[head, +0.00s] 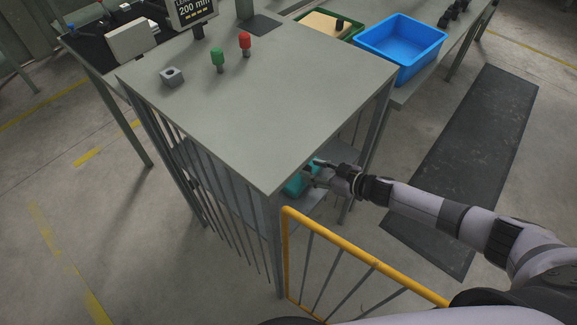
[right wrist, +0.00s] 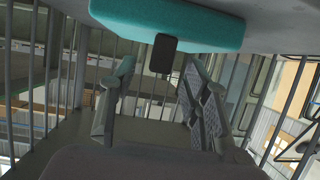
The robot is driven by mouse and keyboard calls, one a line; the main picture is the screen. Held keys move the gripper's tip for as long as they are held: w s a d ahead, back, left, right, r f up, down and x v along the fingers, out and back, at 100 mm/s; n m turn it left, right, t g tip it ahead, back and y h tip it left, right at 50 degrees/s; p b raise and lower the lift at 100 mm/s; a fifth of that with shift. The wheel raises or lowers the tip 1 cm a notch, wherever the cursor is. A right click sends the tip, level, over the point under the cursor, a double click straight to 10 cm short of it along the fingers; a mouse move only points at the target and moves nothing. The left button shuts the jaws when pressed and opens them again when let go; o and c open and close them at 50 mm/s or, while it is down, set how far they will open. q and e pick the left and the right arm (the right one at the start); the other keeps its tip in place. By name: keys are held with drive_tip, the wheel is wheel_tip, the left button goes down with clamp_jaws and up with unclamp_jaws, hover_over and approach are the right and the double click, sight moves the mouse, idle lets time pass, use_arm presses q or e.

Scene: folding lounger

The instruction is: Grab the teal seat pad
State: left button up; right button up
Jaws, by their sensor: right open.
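The teal seat pad (head: 297,184) sits on a low shelf under the grey worktable, partly hidden by the tabletop and my gripper. In the right wrist view, the teal seat pad (right wrist: 205,28) spans the top of the picture, with a dark tab hanging from its edge. My right gripper (head: 316,173) is at the shelf opening, just right of the pad. In the right wrist view my right gripper (right wrist: 158,68) is open, its fingers spread on either side of the tab; I cannot tell whether they touch anything. My left gripper is not in view.
The worktable (head: 260,110) overhangs the shelf, with thin bars along its left side. A yellow-topped rail (head: 345,246) stands in front. A blue bin (head: 407,68) is behind.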

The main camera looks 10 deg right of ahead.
drive_tip(key=shift+x, duration=0.75)
drive_tip(key=shift+c, duration=0.4)
clamp_jaws()
